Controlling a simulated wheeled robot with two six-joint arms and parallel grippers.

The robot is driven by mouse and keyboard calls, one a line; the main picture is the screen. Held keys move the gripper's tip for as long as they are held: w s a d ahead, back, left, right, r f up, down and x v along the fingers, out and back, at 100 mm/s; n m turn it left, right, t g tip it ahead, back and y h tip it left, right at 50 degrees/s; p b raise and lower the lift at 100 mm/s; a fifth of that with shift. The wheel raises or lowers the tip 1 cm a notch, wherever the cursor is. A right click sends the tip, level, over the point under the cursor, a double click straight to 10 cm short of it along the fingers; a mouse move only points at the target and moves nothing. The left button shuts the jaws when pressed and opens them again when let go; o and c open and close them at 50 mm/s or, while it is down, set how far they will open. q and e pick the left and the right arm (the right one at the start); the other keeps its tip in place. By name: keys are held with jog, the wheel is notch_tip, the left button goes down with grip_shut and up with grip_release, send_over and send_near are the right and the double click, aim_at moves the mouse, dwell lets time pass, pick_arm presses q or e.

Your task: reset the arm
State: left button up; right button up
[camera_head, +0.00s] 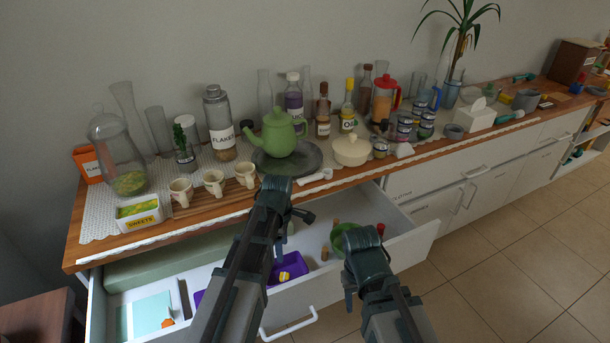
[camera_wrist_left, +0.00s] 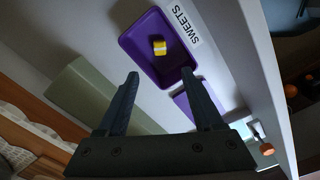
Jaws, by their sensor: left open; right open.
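My left gripper (camera_head: 284,205) is above the open drawer, near the counter's front edge. In the left wrist view its two fingers (camera_wrist_left: 160,84) are spread with nothing between them, and they point down into the drawer. My right gripper (camera_head: 358,268) is over the right part of the drawer; its jaws are open, and its fingertips are hard to make out. A green round thing (camera_head: 340,236) shows just behind it, partly hidden by the gripper.
The open drawer (camera_head: 420,237) holds a purple tray (camera_wrist_left: 143,42) with a yellow piece (camera_wrist_left: 159,47) in it. The wooden counter (camera_head: 215,212) above is crowded with a green teapot (camera_head: 279,135), cups, jars and bottles. Tiled floor (camera_head: 500,265) lies free at right.

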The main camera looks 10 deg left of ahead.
pick_arm(q)
jog(key=shift+r, duration=0.1)
jog(key=s+d+r+m+p, duration=0.5)
jog(key=s+m, duration=0.2)
jog(key=m, duration=0.4)
jog(key=s+d+r+m+y+p, duration=0.1)
jog(key=s+d+r+m+p, duration=0.4)
jog(key=m, duration=0.6)
jog(key=shift+s+d+r+p, duration=0.25)
jog(key=shift+s+r+p, duration=0.15)
jog(key=shift+s, duration=0.75)
